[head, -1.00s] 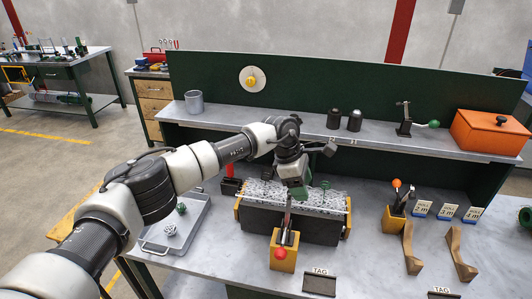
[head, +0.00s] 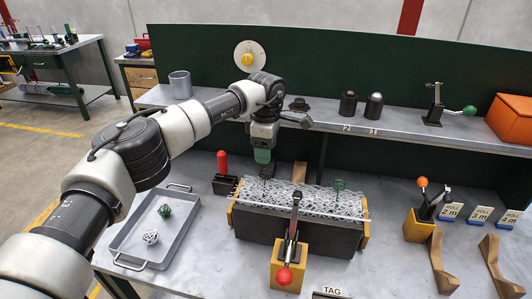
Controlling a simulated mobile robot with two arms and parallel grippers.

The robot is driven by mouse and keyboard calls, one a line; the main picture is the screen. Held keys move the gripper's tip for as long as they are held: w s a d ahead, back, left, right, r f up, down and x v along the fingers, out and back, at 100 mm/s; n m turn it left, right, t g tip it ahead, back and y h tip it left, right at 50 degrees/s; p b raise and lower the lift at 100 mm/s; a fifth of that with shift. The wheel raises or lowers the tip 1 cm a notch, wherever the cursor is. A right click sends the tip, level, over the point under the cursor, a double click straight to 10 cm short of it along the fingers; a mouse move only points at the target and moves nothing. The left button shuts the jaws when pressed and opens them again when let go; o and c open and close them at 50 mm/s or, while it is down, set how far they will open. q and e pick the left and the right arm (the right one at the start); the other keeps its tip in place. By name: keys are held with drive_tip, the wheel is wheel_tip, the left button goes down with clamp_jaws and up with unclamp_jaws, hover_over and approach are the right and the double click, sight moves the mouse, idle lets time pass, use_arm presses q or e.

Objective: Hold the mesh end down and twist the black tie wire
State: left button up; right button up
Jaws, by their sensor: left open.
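The silver wire mesh (head: 312,201) lies along the top of a dark block (head: 282,227) with yellow end pieces. A toggle clamp (head: 290,245) with a red knob stands at the front middle of the block. My left gripper (head: 266,173) is open, pointing down above the left back part of the mesh. A thin dark piece just below its fingers may be the black tie wire, but it is too small to be sure. A green twisted wire (head: 339,190) stands up from the mesh on the right. My right gripper is not in view.
A grey tray (head: 128,240) with a green and a white wire ball lies at the left. An orange-knobbed clamp (head: 420,215) and wooden hooks are at the right. The back shelf (head: 330,128) overhangs the bench.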

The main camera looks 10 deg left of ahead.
use_arm(q)
drive_tip(key=shift+w+n, duration=0.15)
drive_tip(key=shift+n, duration=0.15)
drive_tip(key=n, duration=0.6)
drive_tip(key=f+n, duration=0.1)
drive_tip(key=n, duration=1)
drive_tip(key=shift+s+f+n, duration=0.25)
drive_tip(key=shift+f+n, duration=0.05)
drive_tip(key=shift+w+f, duration=0.1)
drive_tip(key=shift+f, duration=0.05)
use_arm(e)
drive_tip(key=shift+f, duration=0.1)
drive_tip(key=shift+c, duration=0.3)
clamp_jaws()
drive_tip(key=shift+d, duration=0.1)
